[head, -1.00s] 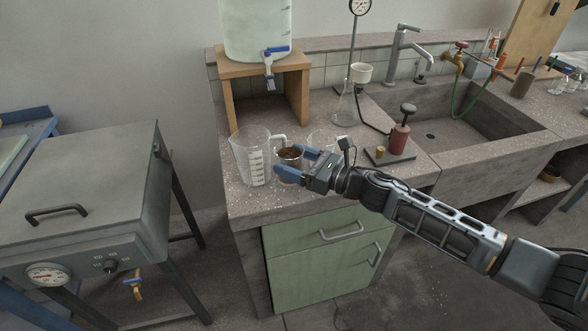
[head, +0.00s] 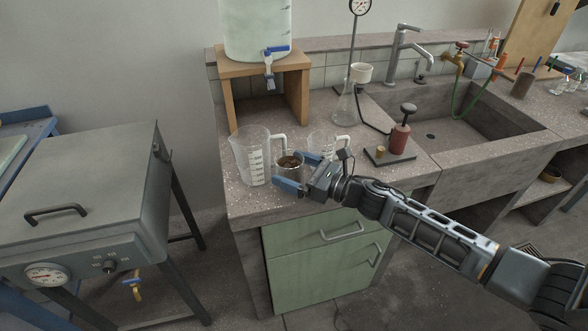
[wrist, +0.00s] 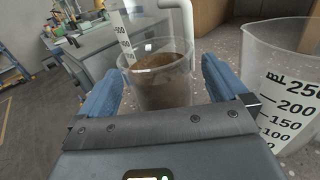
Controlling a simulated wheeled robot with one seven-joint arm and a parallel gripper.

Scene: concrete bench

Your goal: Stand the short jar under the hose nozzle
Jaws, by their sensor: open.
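The short jar (head: 290,162), a clear cup with brown contents, is upright near the front left of the bench. In the wrist view the jar (wrist: 160,85) is between my two blue fingers. My gripper (head: 289,170) is open, one finger on each side of the jar, with a small gap visible at the right finger. Whether the left finger touches it is unclear. A green hose (head: 457,103) hangs from the brass tap (head: 455,60) into the sink. I cannot make out its nozzle clearly.
A measuring jug (head: 251,160) stands close left of the jar and another (head: 321,143) close right. A wooden stand (head: 295,66) with a tank is behind.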

